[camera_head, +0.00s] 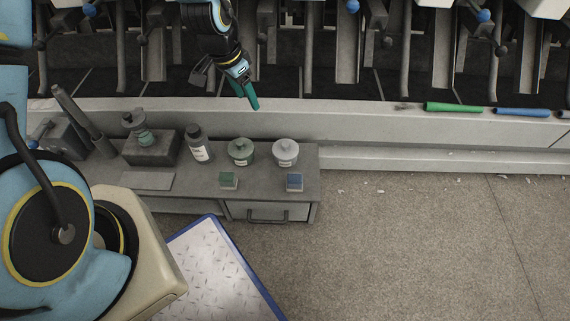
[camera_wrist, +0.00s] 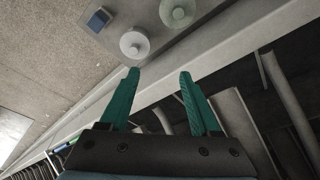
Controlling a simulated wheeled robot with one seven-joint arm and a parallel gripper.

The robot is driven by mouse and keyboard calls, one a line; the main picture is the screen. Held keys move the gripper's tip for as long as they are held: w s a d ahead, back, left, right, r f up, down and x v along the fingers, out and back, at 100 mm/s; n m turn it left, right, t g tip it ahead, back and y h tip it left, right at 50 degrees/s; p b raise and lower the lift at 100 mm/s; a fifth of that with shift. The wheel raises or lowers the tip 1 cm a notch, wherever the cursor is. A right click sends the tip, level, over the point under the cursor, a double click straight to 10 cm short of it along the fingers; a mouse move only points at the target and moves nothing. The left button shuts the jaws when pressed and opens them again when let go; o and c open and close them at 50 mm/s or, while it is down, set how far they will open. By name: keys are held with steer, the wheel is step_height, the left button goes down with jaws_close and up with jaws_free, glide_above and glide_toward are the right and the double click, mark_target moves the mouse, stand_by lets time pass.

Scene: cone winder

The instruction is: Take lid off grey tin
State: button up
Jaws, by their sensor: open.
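The grey tin (camera_head: 285,153) stands on the right part of the low grey bench, with a knobbed lid (camera_head: 286,146) on top. A green tin (camera_head: 241,152) with a similar lid stands just left of it. In the wrist view the grey tin (camera_wrist: 134,43) is seen from above, ahead of the left fingertip, and the green tin (camera_wrist: 177,12) is at the top edge. My gripper (camera_head: 252,102) has green fingers and is above and behind the bench, apart from both tins. In the wrist view its two fingers (camera_wrist: 159,72) are spread with nothing between them.
The winder's ledge (camera_head: 370,129) runs behind the bench (camera_head: 180,185). Floor to the right is mostly clear.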

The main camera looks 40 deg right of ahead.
steer(key=m+b, duration=0.2)
steer(key=b, duration=0.1)
glide_toward(285, 143)
steer(key=f, duration=0.1)
steer(key=f+b, duration=0.1)
steer(key=w+f, duration=0.1)
steer(key=shift+d+f+g+b, duration=0.3)
steer(key=shift+g, duration=0.1)
steer(key=x, duration=0.1)
steer(key=b+x, duration=0.1)
steer(key=x, duration=0.1)
steer(key=b+x, duration=0.1)
steer(key=x, duration=0.1)
steer(key=shift+s+f, duration=0.15)
steer(key=shift+s, duration=0.2)
steer(key=shift+d, duration=0.1)
steer(key=shift+c, duration=0.4)
jaws_close()
